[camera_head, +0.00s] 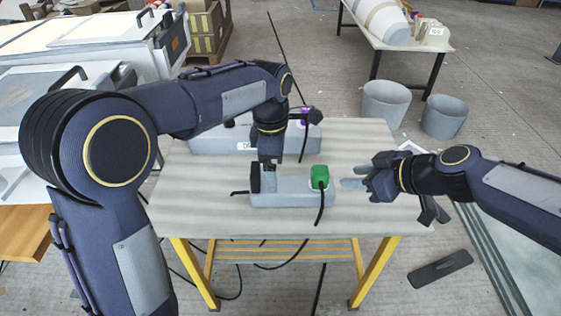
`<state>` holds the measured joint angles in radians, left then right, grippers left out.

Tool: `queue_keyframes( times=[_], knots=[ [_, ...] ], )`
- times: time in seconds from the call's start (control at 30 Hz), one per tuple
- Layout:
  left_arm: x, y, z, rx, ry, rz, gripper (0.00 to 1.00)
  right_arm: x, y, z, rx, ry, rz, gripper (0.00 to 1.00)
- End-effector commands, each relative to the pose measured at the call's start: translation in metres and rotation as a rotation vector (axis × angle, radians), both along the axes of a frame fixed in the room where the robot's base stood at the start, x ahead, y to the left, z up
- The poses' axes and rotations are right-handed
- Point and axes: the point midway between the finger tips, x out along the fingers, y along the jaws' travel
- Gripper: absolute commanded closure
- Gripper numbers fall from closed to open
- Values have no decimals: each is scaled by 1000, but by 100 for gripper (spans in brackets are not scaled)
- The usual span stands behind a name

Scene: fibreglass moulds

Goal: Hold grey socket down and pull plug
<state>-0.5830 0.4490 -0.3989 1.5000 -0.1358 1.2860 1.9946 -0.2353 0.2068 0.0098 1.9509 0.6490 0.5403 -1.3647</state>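The grey socket (290,199) is a long block lying on the table near its front edge. A green plug (320,177) sits in its right end, with a black cable hanging over the table edge. A black part (255,178) stands at its left end. My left gripper (268,176) points down over the left half of the socket. Its fingers are small and partly hidden, so contact and opening are unclear. My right gripper (351,183) points left, just right of the green plug with a small gap. It holds nothing visible; its finger opening is unclear.
The pale table (190,205) has yellow legs. Behind the socket lies another grey block (215,142) with a purple plug (306,116). Two grey buckets (385,105) (444,117) stand beyond the table. A black flat piece (440,269) lies on the floor at right.

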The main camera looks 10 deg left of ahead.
Motion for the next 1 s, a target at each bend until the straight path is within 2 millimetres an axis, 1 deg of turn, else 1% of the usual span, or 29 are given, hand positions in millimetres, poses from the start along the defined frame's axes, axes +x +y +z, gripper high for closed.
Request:
queue_keyframes(
  times=[0.03,0.1,0.27,0.5,0.6,0.7,0.83,1.0],
  knots=[
    [5,-5,-2,20,5,29,9,0,0,0,0,0,0,64],
    [8,-9,-3,36,8,62,9,0,0,0,0,0,0,64],
    [11,-11,-15,48,11,90,9,0,0,0,0,0,0,64],
    [10,-11,-52,47,13,88,9,0,0,0,0,0,0,64],
    [10,-11,-66,46,12,87,9,0,0,0,0,0,0,64],
    [10,-11,-75,45,11,88,9,0,0,0,0,0,0,64],
    [10,-11,-81,44,9,87,9,0,0,0,0,0,0,64],
    [10,-11,-82,44,8,87,9,0,0,0,0,0,0,64]
  ],
)
